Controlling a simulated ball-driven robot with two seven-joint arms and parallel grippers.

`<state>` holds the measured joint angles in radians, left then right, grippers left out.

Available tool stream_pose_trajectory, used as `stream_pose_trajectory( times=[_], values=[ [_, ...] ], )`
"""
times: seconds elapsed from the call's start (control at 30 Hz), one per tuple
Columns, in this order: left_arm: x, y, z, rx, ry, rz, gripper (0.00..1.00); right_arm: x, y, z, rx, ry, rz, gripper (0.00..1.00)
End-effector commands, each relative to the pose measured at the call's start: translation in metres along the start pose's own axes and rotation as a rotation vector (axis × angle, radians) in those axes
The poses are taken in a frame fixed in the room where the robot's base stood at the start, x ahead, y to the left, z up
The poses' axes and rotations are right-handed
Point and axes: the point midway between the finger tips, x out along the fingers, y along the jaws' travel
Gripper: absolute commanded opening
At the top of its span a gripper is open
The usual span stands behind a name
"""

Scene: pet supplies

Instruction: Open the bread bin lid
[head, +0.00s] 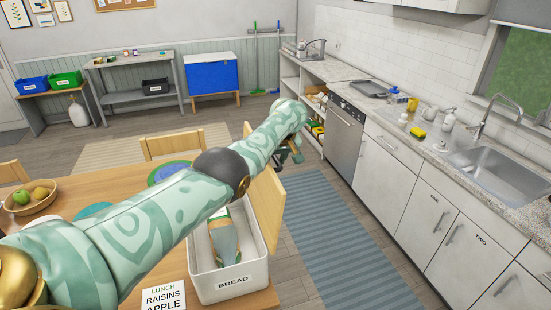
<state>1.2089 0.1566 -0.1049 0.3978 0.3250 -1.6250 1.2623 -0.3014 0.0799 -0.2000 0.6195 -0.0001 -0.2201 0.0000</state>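The bread bin (232,282) is a white box marked BREAD near the front right edge of the wooden table. Its light wooden lid (268,205) stands up steeply along the bin's right side, so the bin is open from above. A loaf in a bag (224,240) lies inside. My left arm crosses over the bin and hides part of it and of the lid. My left gripper (290,155) is past the lid, above and to its right, seemingly apart from it. Its fingers are small and dark, and their opening is unclear. My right gripper is out of view.
A card (164,299) reading LUNCH, RAISINS, APPLE is left of the bin. A fruit bowl (30,198) and plates are on the table (95,180). Chairs stand behind it. A striped rug (340,235) covers the floor between the table and the kitchen counter (430,160).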

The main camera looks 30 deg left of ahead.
Motion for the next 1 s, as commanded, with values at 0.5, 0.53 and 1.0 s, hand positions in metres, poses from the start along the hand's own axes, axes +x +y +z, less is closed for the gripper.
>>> stream_pose_trajectory(
  times=[0.5,0.53,1.0],
  values=[
    [-0.088,0.002,-0.001,-0.001,0.001,0.007,0.36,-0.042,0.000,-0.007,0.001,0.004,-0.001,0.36],
    [-0.096,0.002,-0.001,0.000,0.002,0.007,0.36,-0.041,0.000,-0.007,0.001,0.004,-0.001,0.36],
    [-0.162,0.000,0.000,0.000,-0.001,-0.001,0.36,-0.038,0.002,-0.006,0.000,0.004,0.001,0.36]
  ],
)
